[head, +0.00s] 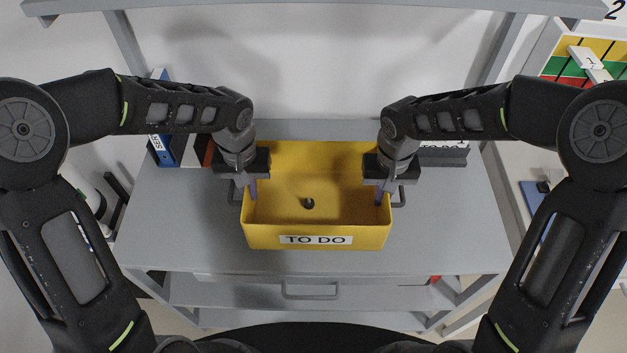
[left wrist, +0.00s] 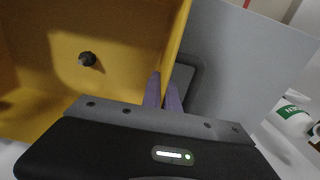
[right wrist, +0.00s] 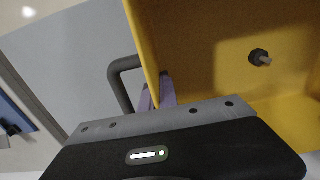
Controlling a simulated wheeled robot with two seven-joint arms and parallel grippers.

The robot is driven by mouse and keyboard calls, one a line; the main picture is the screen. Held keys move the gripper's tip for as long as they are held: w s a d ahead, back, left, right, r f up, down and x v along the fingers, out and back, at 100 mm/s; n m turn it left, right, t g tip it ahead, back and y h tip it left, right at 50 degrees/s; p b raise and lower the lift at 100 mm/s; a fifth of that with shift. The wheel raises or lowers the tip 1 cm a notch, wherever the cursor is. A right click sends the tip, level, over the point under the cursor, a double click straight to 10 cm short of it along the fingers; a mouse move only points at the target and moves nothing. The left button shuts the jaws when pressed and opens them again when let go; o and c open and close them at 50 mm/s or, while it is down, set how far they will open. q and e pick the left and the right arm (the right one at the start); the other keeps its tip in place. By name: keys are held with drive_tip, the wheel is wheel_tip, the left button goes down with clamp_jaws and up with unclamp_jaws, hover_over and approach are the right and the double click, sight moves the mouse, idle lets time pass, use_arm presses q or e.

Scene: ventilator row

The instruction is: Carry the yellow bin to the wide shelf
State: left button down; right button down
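The yellow bin (head: 317,228), labelled "TO DO", is upright over the grey worktop in the middle of the head view. I cannot tell whether it rests or hangs slightly above. A small dark knob-like part (head: 309,203) is inside it. My left gripper (head: 251,190) pinches the bin's left wall, one purple finger inside and one outside, as the left wrist view (left wrist: 162,92) shows. My right gripper (head: 380,197) likewise pinches the right wall, beside a dark handle (right wrist: 122,85) in the right wrist view. I cannot tell which surface is the wide shelf.
The grey worktop (head: 180,230) has bare room left and right of the bin. Blue and white binders (head: 165,148) stand at its back left, a dark grey box (head: 443,155) at back right. A grey shelf edge (head: 310,5) crosses overhead. A drawer handle (head: 311,295) shows below.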

sight(254, 207)
use_arm(q)
drive_tip(key=shift+r, duration=0.5)
use_arm(e)
drive_tip(key=shift+r, duration=0.5)
use_arm(q)
drive_tip(key=shift+f, duration=0.15)
use_arm(e)
drive_tip(key=shift+f, duration=0.1)
use_arm(q)
drive_tip(key=shift+f, duration=0.2)
use_arm(e)
drive_tip(key=shift+f, duration=0.25)
